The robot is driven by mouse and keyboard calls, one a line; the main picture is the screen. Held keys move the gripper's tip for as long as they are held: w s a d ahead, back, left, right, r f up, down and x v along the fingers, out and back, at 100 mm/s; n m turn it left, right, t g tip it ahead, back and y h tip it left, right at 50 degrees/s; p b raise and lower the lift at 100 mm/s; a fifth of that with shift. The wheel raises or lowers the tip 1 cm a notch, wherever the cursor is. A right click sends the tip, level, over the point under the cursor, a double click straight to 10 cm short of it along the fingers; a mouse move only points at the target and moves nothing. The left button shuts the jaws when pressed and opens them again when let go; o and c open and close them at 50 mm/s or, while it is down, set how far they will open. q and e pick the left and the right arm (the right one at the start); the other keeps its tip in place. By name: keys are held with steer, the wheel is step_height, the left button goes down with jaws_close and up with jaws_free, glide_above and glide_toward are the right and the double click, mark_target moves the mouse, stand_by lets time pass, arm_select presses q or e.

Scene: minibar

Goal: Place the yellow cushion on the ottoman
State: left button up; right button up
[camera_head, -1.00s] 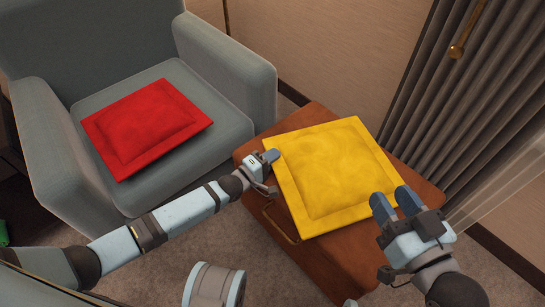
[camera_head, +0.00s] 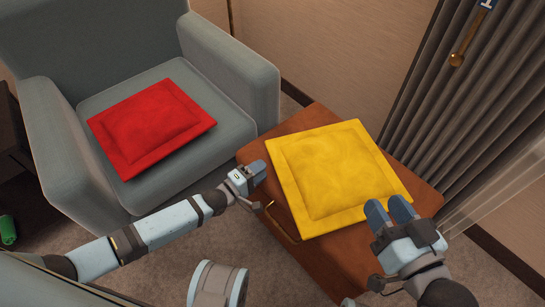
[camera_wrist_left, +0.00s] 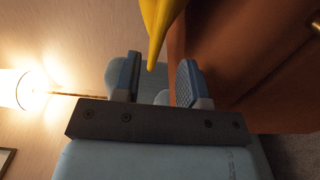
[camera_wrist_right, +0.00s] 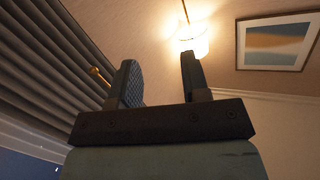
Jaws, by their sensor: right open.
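The yellow cushion (camera_head: 335,175) lies flat on top of a brown wooden cabinet (camera_head: 420,190). My left gripper (camera_head: 259,172) is open and empty, just off the cushion's left edge. In the left wrist view, the yellow cushion's edge (camera_wrist_left: 158,25) hangs ahead of the gap between the left fingers (camera_wrist_left: 158,78). My right gripper (camera_head: 390,210) is open at the cushion's lower right edge; I cannot tell if it touches. In the right wrist view nothing is between the right fingers (camera_wrist_right: 161,80). I see no clear ottoman in these frames.
A grey armchair (camera_head: 230,70) with a red cushion (camera_head: 150,125) on its seat stands left of the cabinet. A brass handle (camera_head: 283,224) is on the cabinet's front. A grey curtain (camera_head: 450,110) hangs at right. Carpet (camera_head: 190,250) is open in front of the armchair.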

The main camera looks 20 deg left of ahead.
arm_select(q)
steer(key=shift+r+p+v, duration=0.1)
steer(key=shift+p+v, duration=0.2)
steer(key=shift+v, duration=1.1)
steer(key=shift+r+p+v, duration=0.15)
steer(key=shift+p+v, duration=0.15)
steer(key=shift+v, duration=1.05)
arm_select(e)
steer(key=shift+d+r+t, duration=0.15)
steer(key=shift+r+t, duration=0.45)
steer(key=shift+r, duration=1)
